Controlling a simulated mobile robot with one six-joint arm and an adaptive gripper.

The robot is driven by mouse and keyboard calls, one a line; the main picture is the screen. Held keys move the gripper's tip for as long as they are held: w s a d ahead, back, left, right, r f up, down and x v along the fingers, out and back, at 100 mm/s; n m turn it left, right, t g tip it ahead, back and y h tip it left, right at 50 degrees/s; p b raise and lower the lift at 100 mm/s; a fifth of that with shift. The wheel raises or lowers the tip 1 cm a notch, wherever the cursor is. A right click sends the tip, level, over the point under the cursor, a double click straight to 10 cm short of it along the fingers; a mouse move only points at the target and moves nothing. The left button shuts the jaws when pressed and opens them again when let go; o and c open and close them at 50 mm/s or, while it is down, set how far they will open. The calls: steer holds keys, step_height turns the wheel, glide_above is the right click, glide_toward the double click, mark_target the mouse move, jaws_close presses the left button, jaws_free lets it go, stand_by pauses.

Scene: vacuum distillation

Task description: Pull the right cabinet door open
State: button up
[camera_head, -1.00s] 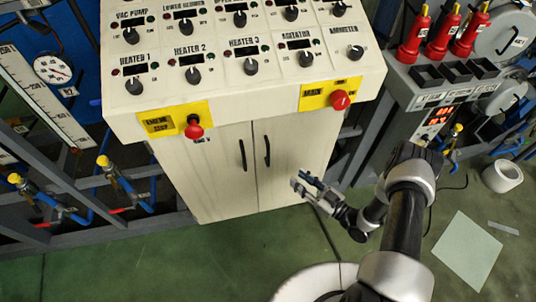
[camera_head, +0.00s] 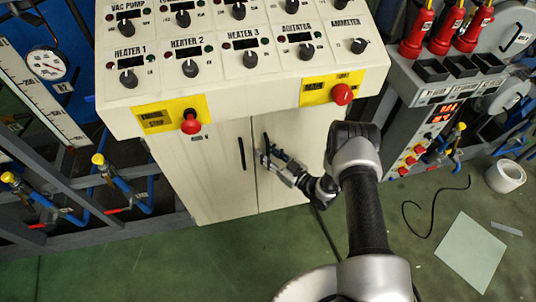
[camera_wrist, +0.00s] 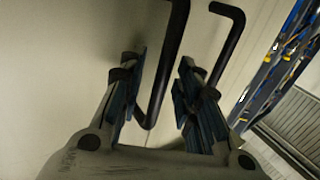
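The pale cabinet has two closed doors. The right cabinet door (camera_head: 300,130) carries a dark vertical handle (camera_head: 265,139), partly hidden behind my gripper (camera_head: 271,158). The left door's dark handle (camera_head: 241,153) is just left of it. In the wrist view my gripper (camera_wrist: 162,75) is open, with its blue-padded fingers apart. The nearer black handle (camera_wrist: 163,75), which looks like the right door's, runs between the fingers, with a gap visible on each side. The other handle (camera_wrist: 231,40) lies beyond the right finger in that view.
The control panel (camera_head: 235,85) overhangs the doors, with a red knob (camera_head: 342,94) above the right door. A grey instrument unit (camera_head: 420,120) stands to the right. A black cable (camera_head: 408,220) and a pale sheet (camera_head: 468,250) lie on the green floor. Open floor lies in front.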

steer(key=shift+c, duration=0.6)
jaws_close()
